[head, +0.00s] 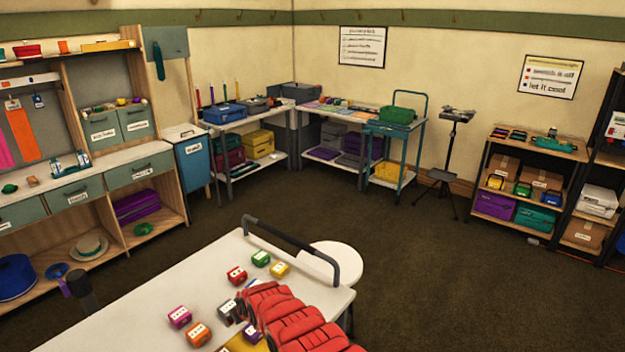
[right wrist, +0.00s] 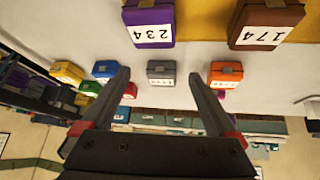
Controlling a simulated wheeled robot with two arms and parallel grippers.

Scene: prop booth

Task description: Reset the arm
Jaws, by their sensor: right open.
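My right gripper (right wrist: 160,76) is open in the right wrist view. Its two dark fingers are spread with nothing held between them. A grey box (right wrist: 161,70) shows beyond the gap and an orange box (right wrist: 226,72) by the right finger; I cannot tell their distance. A red segmented form (head: 295,320), perhaps my right arm, reaches over the white-topped cart (head: 140,300) in the head view and hides part of it. My left gripper is not in view.
The cart holds several small boxes, including magenta (head: 180,317), orange (head: 198,334) and yellow (head: 279,269). Purple (right wrist: 150,22) and brown (right wrist: 265,22) numbered boxes show at the wrist view's top. A dark handle (head: 290,237) borders the cart. A white round stool (head: 335,262) stands behind.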

